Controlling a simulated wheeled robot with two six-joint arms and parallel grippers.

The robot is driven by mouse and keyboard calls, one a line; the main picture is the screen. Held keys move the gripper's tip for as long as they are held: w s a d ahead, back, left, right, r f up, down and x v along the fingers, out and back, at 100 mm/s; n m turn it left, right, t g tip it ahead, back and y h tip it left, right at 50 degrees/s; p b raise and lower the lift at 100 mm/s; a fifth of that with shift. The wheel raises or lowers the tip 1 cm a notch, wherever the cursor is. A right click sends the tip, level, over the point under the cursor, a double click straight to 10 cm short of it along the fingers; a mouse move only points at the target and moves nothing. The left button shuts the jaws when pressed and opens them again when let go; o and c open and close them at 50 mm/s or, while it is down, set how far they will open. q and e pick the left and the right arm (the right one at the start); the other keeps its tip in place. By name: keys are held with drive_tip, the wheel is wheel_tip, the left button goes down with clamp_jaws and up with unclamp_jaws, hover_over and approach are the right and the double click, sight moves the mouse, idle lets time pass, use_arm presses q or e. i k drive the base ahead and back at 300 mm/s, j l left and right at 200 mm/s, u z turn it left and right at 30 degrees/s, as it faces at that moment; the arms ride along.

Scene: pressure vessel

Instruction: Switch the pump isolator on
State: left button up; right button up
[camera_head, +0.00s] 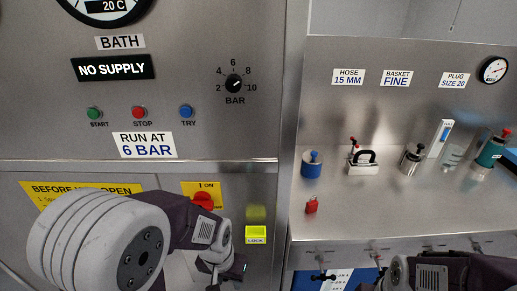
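The pump isolator is a red rotary knob (203,201) on a yellow plate (188,187) marked "I ON", on the lower panel. My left arm covers part of the plate, so the knob's full position is hard to read. My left gripper (222,272) is below the knob, apart from it, pointing down and partly hidden by its own wrist. I cannot tell whether it is open or shut. Part of my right arm shows at the bottom right; its gripper is not visible.
A yellow-green lock tab (256,234) sits right of the isolator. Above are START, STOP and TRY buttons, a BAR dial (234,85) and a "NO SUPPLY" sign (113,69). A steel bench at right holds a red padlock (312,205), a blue pot (312,164) and several fittings.

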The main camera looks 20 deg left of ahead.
sight(202, 198)
drive_tip(key=j+u, duration=0.1)
drive_tip(key=u, duration=1)
drive_tip(key=k+j, duration=0.05)
